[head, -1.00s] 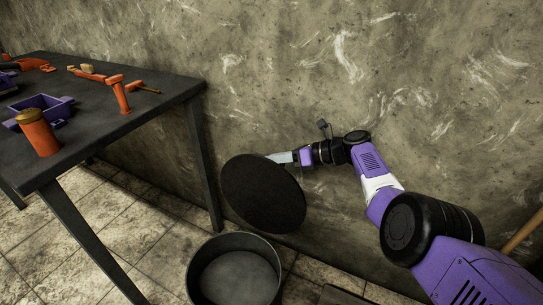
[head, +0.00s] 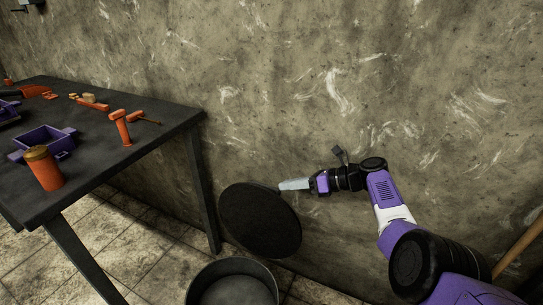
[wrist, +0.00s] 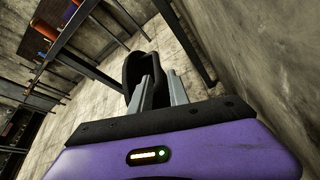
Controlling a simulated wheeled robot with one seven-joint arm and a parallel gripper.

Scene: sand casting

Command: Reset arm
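My gripper (head: 292,184) is at the wall, right of the table, with its grey fingers pointing left. In the head view its tips meet or nearly meet the upper right rim of a round black disc (head: 258,222). My arm is stretched out from the lower right.
A dark table (head: 140,150) at left carries a purple mould box (head: 45,139), an orange cylinder (head: 45,170) and an orange hammer-like tool (head: 121,128). A round black tub (head: 232,285) stands on the floor below the disc. A wooden handle (head: 519,248) leans at far right.

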